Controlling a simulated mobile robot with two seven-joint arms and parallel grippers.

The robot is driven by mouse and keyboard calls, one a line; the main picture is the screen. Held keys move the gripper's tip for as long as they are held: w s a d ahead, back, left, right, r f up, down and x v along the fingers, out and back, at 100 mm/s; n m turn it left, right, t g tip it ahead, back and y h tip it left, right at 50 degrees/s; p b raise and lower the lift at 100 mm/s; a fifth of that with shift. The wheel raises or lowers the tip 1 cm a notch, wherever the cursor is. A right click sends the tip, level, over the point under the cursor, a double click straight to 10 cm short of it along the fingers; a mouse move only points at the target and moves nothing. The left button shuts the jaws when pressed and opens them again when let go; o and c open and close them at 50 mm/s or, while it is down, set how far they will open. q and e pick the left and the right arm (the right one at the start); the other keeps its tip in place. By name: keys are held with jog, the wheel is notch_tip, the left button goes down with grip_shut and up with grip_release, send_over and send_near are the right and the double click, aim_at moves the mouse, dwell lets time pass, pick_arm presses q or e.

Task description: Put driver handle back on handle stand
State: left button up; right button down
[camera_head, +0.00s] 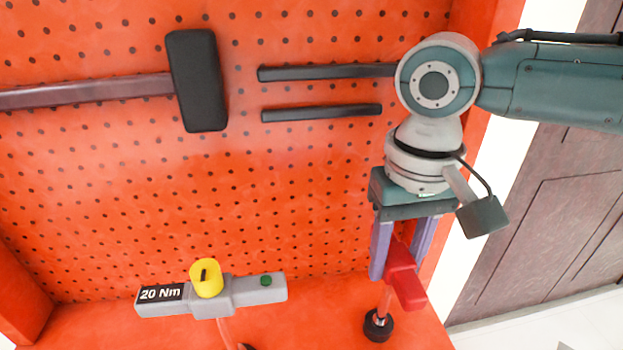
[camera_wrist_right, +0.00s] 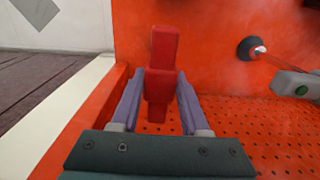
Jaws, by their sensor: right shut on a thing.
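The red driver handle (camera_head: 403,278) is held between the purple fingers of my right gripper (camera_head: 402,250). It hangs below the palm in the head view. In the right wrist view the red handle (camera_wrist_right: 160,85) stands between both fingers of the gripper (camera_wrist_right: 160,88). The likely handle stand is a small round black base (camera_head: 378,326) with a thin post on the orange shelf. In the head view it lies just below the handle. In the right wrist view the black base (camera_wrist_right: 250,48) is to the right, apart from the handle. My left gripper is not in view.
A grey tool (camera_head: 210,292) marked 20 Nm, with a yellow knob and green button, is at the lower left. A black-headed hammer (camera_head: 198,80) and two dark bars (camera_head: 320,112) are on the orange pegboard (camera_head: 280,190). An orange side wall borders the right.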

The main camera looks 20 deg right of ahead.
jog(key=shift+c, duration=1.6)
grip_release()
notch_tip(320, 180, up, 10)
jog(key=shift+p, duration=0.65)
jog(key=s+a+f+n+t+y+p, duration=0.25)
jog(key=s+a+n, duration=0.25)
jog(key=s+a, duration=0.45)
jog(key=s+d+t+h+p, duration=0.1)
jog(key=s+d+h+p, duration=0.1)
jog(key=s+d, duration=0.45)
notch_tip(320, 180, up, 38)
jog(key=p, duration=3.8)
